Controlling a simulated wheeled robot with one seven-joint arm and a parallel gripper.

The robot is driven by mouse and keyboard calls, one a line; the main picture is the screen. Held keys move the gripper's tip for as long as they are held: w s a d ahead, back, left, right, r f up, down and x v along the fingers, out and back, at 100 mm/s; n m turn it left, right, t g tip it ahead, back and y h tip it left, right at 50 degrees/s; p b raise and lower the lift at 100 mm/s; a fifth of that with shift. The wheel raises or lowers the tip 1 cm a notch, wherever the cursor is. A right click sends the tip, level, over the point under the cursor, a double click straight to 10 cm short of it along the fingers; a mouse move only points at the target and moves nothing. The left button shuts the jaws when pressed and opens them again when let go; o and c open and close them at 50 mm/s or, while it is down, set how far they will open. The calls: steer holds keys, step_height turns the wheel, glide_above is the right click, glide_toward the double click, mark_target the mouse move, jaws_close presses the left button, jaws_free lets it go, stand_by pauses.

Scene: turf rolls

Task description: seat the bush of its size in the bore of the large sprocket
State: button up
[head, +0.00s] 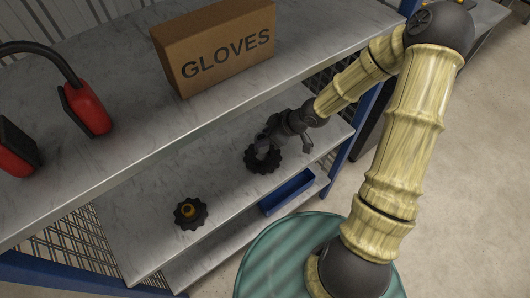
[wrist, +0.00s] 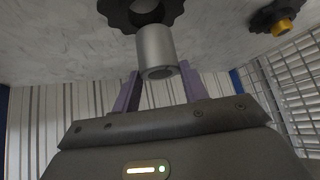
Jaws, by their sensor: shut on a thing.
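A silver-grey cylindrical bush (wrist: 155,48) is between the two purple fingers of my gripper (wrist: 160,70), which is shut on it. In the wrist view its hollow near end faces the camera, and its far end overlaps the middle of the large dark sprocket (wrist: 172,14). I cannot tell whether that end is in the bore or just short of it. In the head view the large sprocket (head: 262,161) lies on the middle shelf under my gripper (head: 266,142), which partly hides it.
A second dark sprocket (head: 177,217) with a brass bush (head: 188,210) in its middle lies on the same shelf, front left. A blue bin (head: 287,192) is to the right. The upper shelf (head: 130,125) overhangs, carrying a gloves box (head: 217,45) and red-black ear defenders (head: 88,108).

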mark_target(266, 149)
steer(key=shift+f+b, duration=0.3)
steer(key=shift+f, duration=1.25)
steer(key=shift+f+b, duration=0.55)
steer(key=shift+f, duration=1.4)
steer(key=o, duration=1.2)
steer(key=shift+o, duration=0.2)
steer(key=shift+d+r, duration=0.1)
